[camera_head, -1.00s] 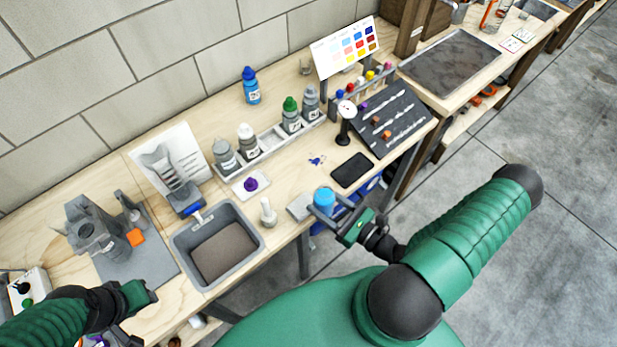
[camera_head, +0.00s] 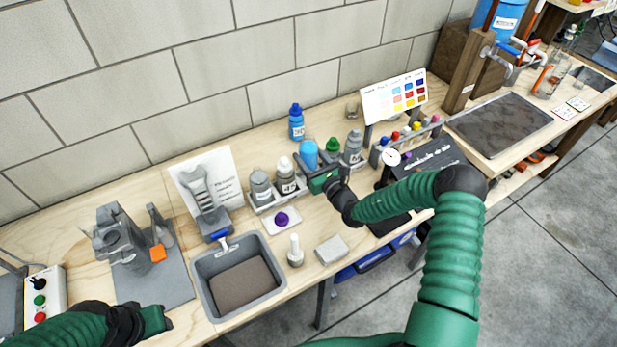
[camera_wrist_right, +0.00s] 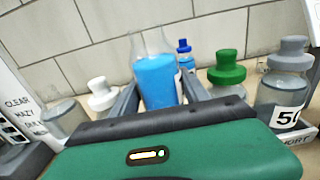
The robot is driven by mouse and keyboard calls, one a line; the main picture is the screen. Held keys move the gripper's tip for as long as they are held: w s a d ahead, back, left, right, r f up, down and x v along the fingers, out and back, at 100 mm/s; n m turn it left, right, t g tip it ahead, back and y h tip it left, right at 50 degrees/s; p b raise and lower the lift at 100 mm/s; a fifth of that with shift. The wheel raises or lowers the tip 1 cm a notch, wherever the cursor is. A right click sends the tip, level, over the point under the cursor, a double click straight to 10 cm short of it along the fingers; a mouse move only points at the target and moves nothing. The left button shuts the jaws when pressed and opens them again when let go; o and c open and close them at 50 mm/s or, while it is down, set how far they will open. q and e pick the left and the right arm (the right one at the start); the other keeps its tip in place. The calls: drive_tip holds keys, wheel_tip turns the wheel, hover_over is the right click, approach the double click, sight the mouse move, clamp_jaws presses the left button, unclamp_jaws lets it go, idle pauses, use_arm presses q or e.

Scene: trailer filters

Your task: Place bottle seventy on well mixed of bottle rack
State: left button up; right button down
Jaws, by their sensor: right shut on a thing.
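My right gripper (camera_head: 314,172) is shut on a blue-filled clear container (camera_head: 309,153). It holds it upright above the bottle rack (camera_head: 268,207), at the gap between the white-capped bottle (camera_head: 287,177) and the green-capped bottle (camera_head: 333,150). In the right wrist view the container (camera_wrist_right: 156,80) stands between the fingers; its lower end is hidden by the gripper. A grey bottle (camera_head: 261,187) is at the rack's left end and a grey bottle marked 50 (camera_wrist_right: 283,90) at its right. A blue labelled bottle (camera_head: 296,124) stands behind the rack. My left gripper (camera_head: 160,319) is low at left, its jaws unclear.
A purple-topped item (camera_head: 282,219) lies before the rack. A colour chart (camera_head: 393,97) stands behind on the right.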

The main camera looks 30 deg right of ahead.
wheel_tip(320, 180, down, 7)
drive_tip(key=shift+s+d+f+b, duration=0.1)
drive_tip(key=shift+d+b, duration=0.05)
drive_tip(key=shift+b, duration=0.15)
drive_tip(key=shift+s+a+f, duration=0.1)
drive_tip(key=shift+s+a, duration=0.15)
drive_tip(key=c, duration=0.8)
unclamp_jaws()
drive_tip(key=shift+w+f, duration=0.25)
drive_tip(key=shift+w+d+f, duration=0.15)
drive_tip(key=shift+w+d, duration=0.15)
drive_tip(key=shift+s+d+r, duration=0.15)
drive_tip(key=shift+s+r, duration=0.15)
drive_tip(key=shift+s, duration=0.1)
drive_tip(key=s, duration=1.1)
drive_tip(key=shift+s+d+r, duration=0.1)
drive_tip(key=shift+s+d, duration=0.15)
drive_tip(key=shift+d, duration=0.15)
drive_tip(key=shift+a, duration=0.1)
